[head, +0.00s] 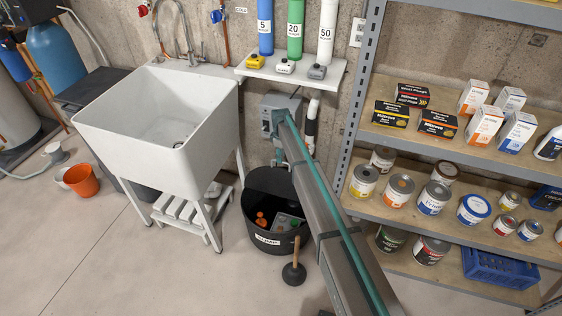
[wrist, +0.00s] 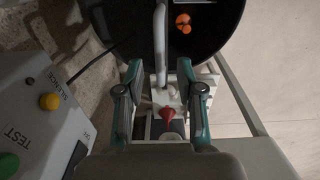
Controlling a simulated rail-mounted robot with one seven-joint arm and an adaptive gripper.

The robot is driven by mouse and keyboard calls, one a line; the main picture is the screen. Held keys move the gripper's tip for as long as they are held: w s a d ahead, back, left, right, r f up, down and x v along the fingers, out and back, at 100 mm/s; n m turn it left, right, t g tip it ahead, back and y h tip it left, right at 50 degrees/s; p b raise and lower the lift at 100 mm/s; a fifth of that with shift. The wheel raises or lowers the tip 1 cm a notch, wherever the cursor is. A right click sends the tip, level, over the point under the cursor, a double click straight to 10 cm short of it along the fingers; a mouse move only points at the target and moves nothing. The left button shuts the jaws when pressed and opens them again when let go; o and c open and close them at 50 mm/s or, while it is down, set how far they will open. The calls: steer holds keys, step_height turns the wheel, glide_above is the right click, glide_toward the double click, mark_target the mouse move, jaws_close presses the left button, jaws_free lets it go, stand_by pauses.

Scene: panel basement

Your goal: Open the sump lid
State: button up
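The black sump basin (head: 268,243), labelled SUMP, stands on the floor right of the white sink. Orange items (head: 261,220) and a grey item (head: 287,221) show within its rim; I cannot make out a separate lid. The dark round sump also shows at the top of the wrist view (wrist: 215,35). My gripper (wrist: 161,78) is open in the wrist view, its two teal fingers well apart. A pale pipe (wrist: 160,40) and a red cone-shaped piece (wrist: 166,112) show between or beyond the fingers; contact is unclear. In the head view my arm mostly hides the gripper.
A control box with TEST and SILENCE buttons (wrist: 40,115) is close on the left in the wrist view. A plunger (head: 294,272) stands in front of the sump. The sink (head: 160,130) is to the left, a loaded shelf rack (head: 400,215) to the right.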

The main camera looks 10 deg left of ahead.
step_height(320, 180, up, 7)
steer(key=shift+r, duration=0.2)
stand_by(0.6)
steer(key=s+d+f+m+g, duration=0.1)
steer(key=s+d+f+m, duration=0.45)
steer(key=s, duration=0.55)
steer(key=s+d+f+m, duration=0.2)
steer(key=s+d+f, duration=0.4)
steer(key=s+d, duration=0.35)
steer(key=s+d+f+m+g, duration=0.1)
steer(key=s+d+f+m, duration=0.45)
steer(key=s, duration=0.65)
steer(key=s+d+f+m+g, duration=0.1)
steer(key=s+d, duration=0.4)
steer(key=s, duration=0.7)
steer(key=s+d+f+m+g, duration=0.1)
steer(key=s+d, duration=0.5)
steer(key=s, duration=0.6)
steer(key=s+d+f+m+g, duration=0.1)
steer(key=s+d, duration=0.5)
steer(key=s, duration=0.7)
steer(key=shift+f+m+g, duration=0.3)
steer(key=shift+f+g, duration=0.6)
steer(key=shift+f, duration=0.05)
